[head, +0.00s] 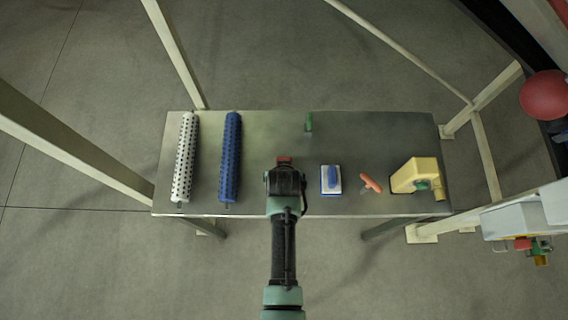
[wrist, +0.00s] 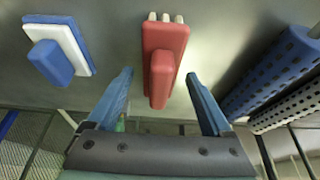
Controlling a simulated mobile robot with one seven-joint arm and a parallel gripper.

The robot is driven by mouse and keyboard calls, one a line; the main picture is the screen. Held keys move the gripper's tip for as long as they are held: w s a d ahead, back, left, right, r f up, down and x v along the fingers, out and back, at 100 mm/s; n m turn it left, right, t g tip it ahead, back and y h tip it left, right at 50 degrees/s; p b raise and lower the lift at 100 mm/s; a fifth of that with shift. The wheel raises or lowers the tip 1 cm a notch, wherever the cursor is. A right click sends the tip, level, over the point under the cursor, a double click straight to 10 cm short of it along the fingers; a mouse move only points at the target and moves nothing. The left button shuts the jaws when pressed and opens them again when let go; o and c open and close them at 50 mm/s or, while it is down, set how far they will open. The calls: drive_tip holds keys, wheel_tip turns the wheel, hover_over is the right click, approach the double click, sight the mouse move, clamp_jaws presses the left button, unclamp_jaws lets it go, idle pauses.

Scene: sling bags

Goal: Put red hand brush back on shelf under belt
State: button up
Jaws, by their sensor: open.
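The red hand brush (wrist: 165,45) lies on the shelf, with a red block handle on a flat red plate and pale bristles at one end. My gripper (wrist: 160,75) is open, its two blue fingers apart on either side of the handle's line. No contact shows between fingers and brush. In the head view a small part of the red brush (head: 284,159) shows just past the tip of my gripper (head: 285,175), which hides the rest. The grey shelf (head: 265,135) lies under the arm. I cannot make out the belt.
A white roller (head: 186,157) and a blue roller (head: 231,157) lie left. A blue and white brush (head: 331,180), an orange tool (head: 371,182) and a yellow object (head: 418,176) lie right. A small green object (head: 308,122) stands near the far edge. Frame posts surround the shelf.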

drive_tip(key=v, duration=1.2)
idle(0.3)
drive_tip(key=shift+f, duration=0.1)
